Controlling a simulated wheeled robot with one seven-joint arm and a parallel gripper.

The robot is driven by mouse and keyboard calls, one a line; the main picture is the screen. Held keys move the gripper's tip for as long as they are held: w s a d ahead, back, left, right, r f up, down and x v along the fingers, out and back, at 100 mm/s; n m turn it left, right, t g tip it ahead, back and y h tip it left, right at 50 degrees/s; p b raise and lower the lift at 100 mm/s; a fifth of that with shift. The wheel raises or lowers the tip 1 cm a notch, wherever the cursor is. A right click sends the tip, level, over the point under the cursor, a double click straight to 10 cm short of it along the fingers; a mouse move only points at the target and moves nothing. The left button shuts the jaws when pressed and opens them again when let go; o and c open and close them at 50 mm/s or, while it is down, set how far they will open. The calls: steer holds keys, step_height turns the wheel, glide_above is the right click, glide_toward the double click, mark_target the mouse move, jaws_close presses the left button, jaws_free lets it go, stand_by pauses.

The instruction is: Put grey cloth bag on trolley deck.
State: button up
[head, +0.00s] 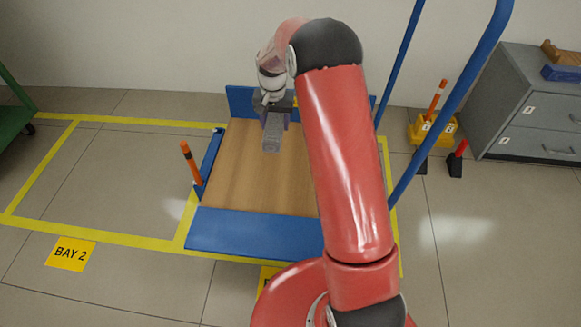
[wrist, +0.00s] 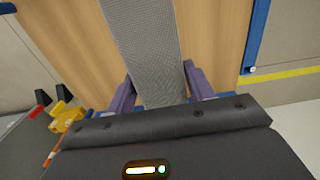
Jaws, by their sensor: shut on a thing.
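The grey cloth bag (wrist: 146,50) is held between the two fingers of my gripper (wrist: 158,88) in the wrist view. In the head view my gripper (head: 276,117) is over the trolley deck, with the grey bag (head: 273,136) hanging below it. The trolley deck (head: 245,180) is a wooden board with blue edges and a tall blue handle. I cannot tell whether the bag touches the deck. My red arm hides the deck's right part.
A grey drawer cabinet (head: 530,110) and a yellow box (head: 432,130) are at the right. A green frame (head: 14,115) is at the far left. The floor at left, by the BAY 2 sign (head: 70,253), is clear.

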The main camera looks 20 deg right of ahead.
mark_target(277, 169)
steer(key=shift+w+f, duration=0.2)
steer(key=shift+f, duration=0.4)
step_height(277, 169, down, 19)
steer(key=shift+b, duration=1)
steer(key=shift+f, duration=0.15)
steer(key=o, duration=1)
